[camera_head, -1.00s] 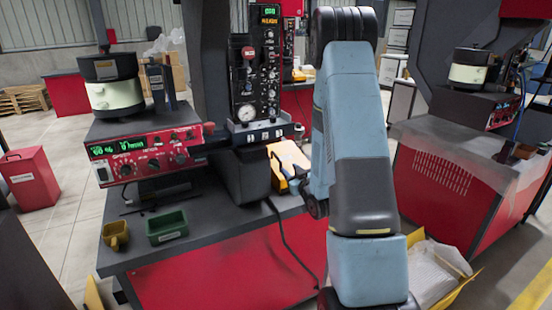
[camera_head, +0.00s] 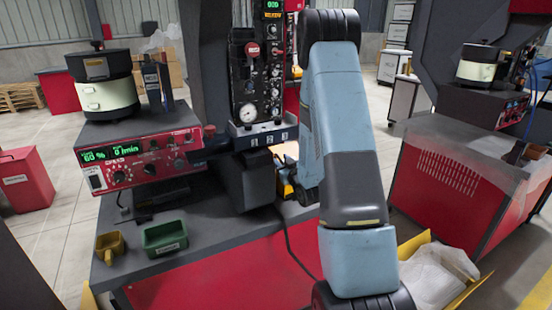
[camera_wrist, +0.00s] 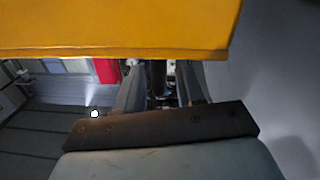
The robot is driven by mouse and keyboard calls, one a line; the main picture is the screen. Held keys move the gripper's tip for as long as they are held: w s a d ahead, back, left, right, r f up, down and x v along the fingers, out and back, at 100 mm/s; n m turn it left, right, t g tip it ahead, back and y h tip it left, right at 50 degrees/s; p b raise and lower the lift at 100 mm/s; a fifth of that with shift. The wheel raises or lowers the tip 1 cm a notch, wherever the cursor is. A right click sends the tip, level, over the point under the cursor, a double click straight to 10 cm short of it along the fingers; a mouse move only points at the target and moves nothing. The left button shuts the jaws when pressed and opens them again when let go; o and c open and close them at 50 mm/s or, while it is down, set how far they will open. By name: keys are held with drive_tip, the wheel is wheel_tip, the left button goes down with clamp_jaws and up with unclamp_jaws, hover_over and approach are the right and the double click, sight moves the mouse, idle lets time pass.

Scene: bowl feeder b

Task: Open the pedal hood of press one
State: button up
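The yellow pedal hood (camera_head: 284,184) of press one shows only as a small strip beside the press column, mostly hidden behind my arm. In the wrist view a large yellow surface (camera_wrist: 120,30), which looks like the hood, fills the top close to the camera. My gripper (camera_wrist: 160,85) shows just below it, its two grey fingers apart with a gap between them. The fingertips are partly covered by the yellow edge, so I cannot tell if they touch the hood. My gripper is hidden behind my arm in the head view.
Press one's column with its gauge panel (camera_head: 262,85) stands left of my arm. A cable hangs over the bench front. An open yellow-edged box (camera_head: 437,277) stands right.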

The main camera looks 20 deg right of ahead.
drive_tip(key=shift+w, duration=0.8)
clamp_jaws()
